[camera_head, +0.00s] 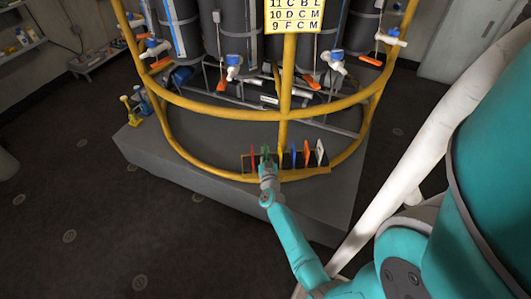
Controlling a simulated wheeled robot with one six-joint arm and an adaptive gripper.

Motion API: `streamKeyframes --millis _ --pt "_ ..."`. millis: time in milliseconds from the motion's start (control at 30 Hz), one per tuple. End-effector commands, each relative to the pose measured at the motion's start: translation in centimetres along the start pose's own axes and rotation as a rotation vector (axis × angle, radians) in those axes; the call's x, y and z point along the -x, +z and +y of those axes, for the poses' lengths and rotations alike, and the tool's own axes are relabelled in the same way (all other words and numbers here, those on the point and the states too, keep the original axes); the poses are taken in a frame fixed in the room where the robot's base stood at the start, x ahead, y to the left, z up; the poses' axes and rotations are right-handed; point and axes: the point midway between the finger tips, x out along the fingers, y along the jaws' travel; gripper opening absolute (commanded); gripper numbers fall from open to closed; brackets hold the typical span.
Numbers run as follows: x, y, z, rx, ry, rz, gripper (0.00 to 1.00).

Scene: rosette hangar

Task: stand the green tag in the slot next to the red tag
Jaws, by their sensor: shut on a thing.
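The green tag (266,150) shows as a small green sliver at the tip of my gripper (267,160). My gripper is shut on it, over the left part of a dark slotted rack with a yellow-brown edge (310,171). The red tag (252,158) stands upright in the rack just left of my gripper. My gripper hides the lower part of the green tag, so I cannot tell whether it is inside a slot.
Blue (294,157), orange (306,152) and white (319,152) tags stand in the rack to the right. A yellow ring rail (190,108) and post (286,85) rise around and behind the rack.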

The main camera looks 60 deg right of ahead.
Motion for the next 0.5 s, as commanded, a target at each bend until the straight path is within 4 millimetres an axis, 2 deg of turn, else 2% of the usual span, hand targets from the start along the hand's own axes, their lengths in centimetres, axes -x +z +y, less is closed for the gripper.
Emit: streamKeyframes --millis 333,433,467,500 --pt "-0.01 0.26 0.01 -0.001 0.000 0.000 0.00" --pt "-0.01 0.26 0.01 -0.001 0.000 0.000 0.27" --pt "0.00 0.26 0.01 -0.001 0.000 0.000 0.32" --pt "0.00 0.26 0.01 -0.001 0.000 0.000 0.32"
